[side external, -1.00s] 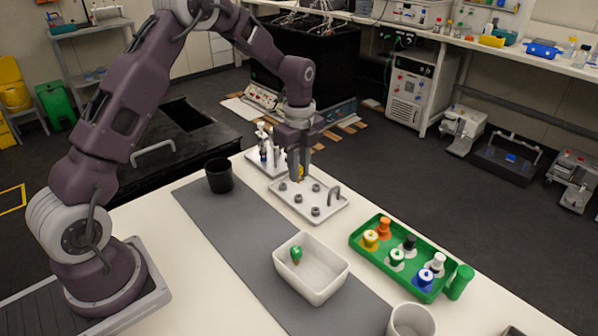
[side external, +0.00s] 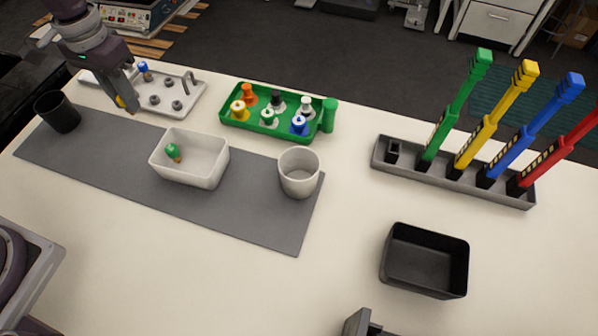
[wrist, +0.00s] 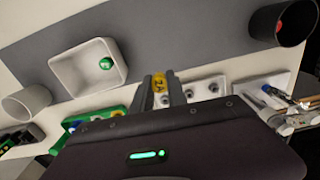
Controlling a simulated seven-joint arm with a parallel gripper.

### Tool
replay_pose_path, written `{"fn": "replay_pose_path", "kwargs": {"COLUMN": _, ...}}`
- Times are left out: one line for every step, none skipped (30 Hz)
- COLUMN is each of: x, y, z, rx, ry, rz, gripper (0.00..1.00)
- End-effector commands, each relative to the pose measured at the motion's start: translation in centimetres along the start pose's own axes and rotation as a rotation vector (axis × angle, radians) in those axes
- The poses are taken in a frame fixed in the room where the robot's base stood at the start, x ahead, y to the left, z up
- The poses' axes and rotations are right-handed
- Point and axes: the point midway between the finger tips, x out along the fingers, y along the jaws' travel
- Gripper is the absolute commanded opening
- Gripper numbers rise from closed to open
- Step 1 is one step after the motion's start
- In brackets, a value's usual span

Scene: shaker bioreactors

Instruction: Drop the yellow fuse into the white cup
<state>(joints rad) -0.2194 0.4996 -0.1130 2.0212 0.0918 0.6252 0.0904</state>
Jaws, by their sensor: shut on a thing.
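The yellow fuse (side external: 121,101) is between the fingers of my gripper (side external: 127,102), which is shut on it. In the wrist view the fuse (wrist: 161,84) shows yellow with dark markings between the two fingers. The gripper appears at the left end of the white tray with grey posts (side external: 192,103); its exact height is unclear. The white cup (side external: 300,180) stands upright at the right end of the grey mat, well to the right of the gripper. It also shows in the wrist view at the left edge (wrist: 22,106). No contents show in it.
A white bin (side external: 188,175) holding a green fuse (side external: 172,152) stands between gripper and cup. Behind is a green rack (side external: 262,130) of coloured pieces. A black cup (side external: 62,118) is at left, with something red inside in the wrist view. A black bin (side external: 425,285) is at right.

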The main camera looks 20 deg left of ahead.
Motion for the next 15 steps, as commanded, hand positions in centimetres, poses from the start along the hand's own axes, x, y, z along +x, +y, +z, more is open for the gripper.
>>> {"fn": "replay_pose_path", "kwargs": {"x": -0.04, "y": 0.1, "z": 0.22, "rx": -0.026, "ry": 0.0, "rz": 0.0, "gripper": 0.0}}
{"fn": "replay_pose_path", "kwargs": {"x": -0.05, "y": 0.12, "z": 0.29, "rx": -0.038, "ry": 0.0, "rz": 0.0, "gripper": 0.0}}
{"fn": "replay_pose_path", "kwargs": {"x": -0.05, "y": 0.14, "z": 0.33, "rx": -0.045, "ry": 0.0, "rz": 0.0, "gripper": 0.0}}
{"fn": "replay_pose_path", "kwargs": {"x": -0.05, "y": 0.14, "z": 0.33, "rx": -0.047, "ry": 0.0, "rz": 0.0, "gripper": 0.0}}
{"fn": "replay_pose_path", "kwargs": {"x": -0.05, "y": 0.13, "z": 0.33, "rx": -0.048, "ry": 0.0, "rz": 0.0, "gripper": 0.0}}
{"fn": "replay_pose_path", "kwargs": {"x": -0.05, "y": 0.13, "z": 0.32, "rx": -0.047, "ry": 0.0, "rz": 0.0, "gripper": 0.0}}
{"fn": "replay_pose_path", "kwargs": {"x": -0.05, "y": 0.12, "z": 0.31, "rx": -0.047, "ry": 0.0, "rz": 0.0, "gripper": 0.0}}
{"fn": "replay_pose_path", "kwargs": {"x": -0.04, "y": 0.12, "z": 0.31, "rx": -0.047, "ry": 0.0, "rz": 0.0, "gripper": 0.0}}
{"fn": "replay_pose_path", "kwargs": {"x": -0.04, "y": 0.11, "z": 0.3, "rx": -0.046, "ry": 0.0, "rz": 0.0, "gripper": 0.0}}
{"fn": "replay_pose_path", "kwargs": {"x": -0.04, "y": 0.11, "z": 0.3, "rx": -0.046, "ry": 0.0, "rz": 0.0, "gripper": 0.0}}
{"fn": "replay_pose_path", "kwargs": {"x": -0.04, "y": 0.11, "z": 0.3, "rx": -0.046, "ry": 0.0, "rz": 0.0, "gripper": 0.0}}
{"fn": "replay_pose_path", "kwargs": {"x": -0.04, "y": 0.1, "z": 0.29, "rx": -0.046, "ry": 0.0, "rz": 0.0, "gripper": 0.0}}
{"fn": "replay_pose_path", "kwargs": {"x": -0.04, "y": 0.1, "z": 0.29, "rx": -0.046, "ry": 0.0, "rz": 0.0, "gripper": 0.0}}
{"fn": "replay_pose_path", "kwargs": {"x": -0.04, "y": 0.1, "z": 0.29, "rx": -0.046, "ry": 0.0, "rz": -0.001, "gripper": 0.0}}
{"fn": "replay_pose_path", "kwargs": {"x": -0.04, "y": 0.11, "z": 0.28, "rx": -0.046, "ry": 0.0, "rz": 0.0, "gripper": 0.0}}
